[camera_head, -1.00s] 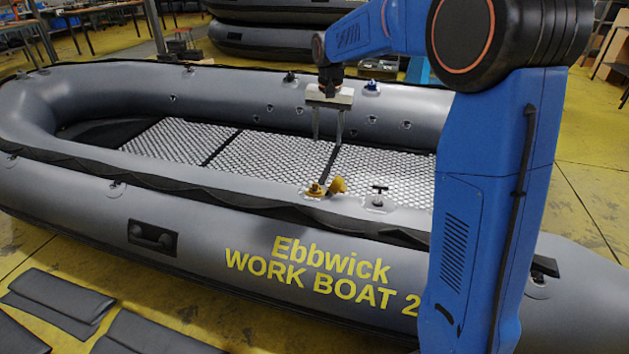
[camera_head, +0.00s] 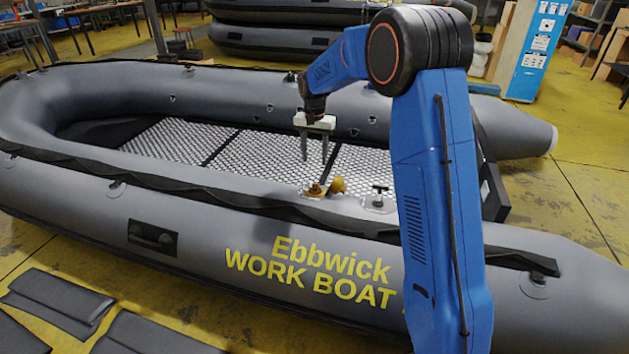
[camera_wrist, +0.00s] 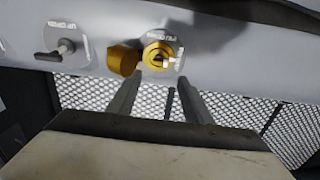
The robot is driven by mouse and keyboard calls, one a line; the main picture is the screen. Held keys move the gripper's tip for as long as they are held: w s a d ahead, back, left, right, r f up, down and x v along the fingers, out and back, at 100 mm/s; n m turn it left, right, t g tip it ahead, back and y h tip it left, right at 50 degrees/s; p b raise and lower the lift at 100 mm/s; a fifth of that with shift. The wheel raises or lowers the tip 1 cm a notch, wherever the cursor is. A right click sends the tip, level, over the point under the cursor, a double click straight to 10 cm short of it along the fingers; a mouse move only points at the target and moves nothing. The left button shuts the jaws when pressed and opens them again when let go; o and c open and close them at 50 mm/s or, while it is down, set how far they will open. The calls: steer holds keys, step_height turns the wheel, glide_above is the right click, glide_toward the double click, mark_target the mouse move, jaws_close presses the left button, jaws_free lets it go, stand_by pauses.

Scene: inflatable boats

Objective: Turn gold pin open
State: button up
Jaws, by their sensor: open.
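The gold pin (camera_head: 315,188) sits in a gold valve fitting on the near tube of the grey boat (camera_head: 190,225). It also shows in the wrist view (camera_wrist: 160,57), with a white pointer and lettering on the round patch around it. A gold cap (camera_head: 338,185) is right beside it; in the wrist view the cap (camera_wrist: 123,60) is on its left. My gripper (camera_head: 315,160) is open and empty, pointing down above the boat's floor, just behind the valve and apart from it. In the wrist view, the fingertips (camera_wrist: 157,82) lie just below the gold fitting.
A black T-handled valve (camera_head: 379,193) stands on the same tube, right of the gold one; it also shows in the wrist view (camera_wrist: 62,50). The near tube's rim borders the patterned floor (camera_head: 265,155). Grey pads (camera_head: 60,297) lie on the ground at front left.

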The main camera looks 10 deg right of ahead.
mark_target(315, 186)
step_height(315, 186, down, 11)
steer(key=shift+r, duration=0.1)
stand_by(0.3)
steer(key=shift+c, duration=0.3)
steer(key=c, duration=1)
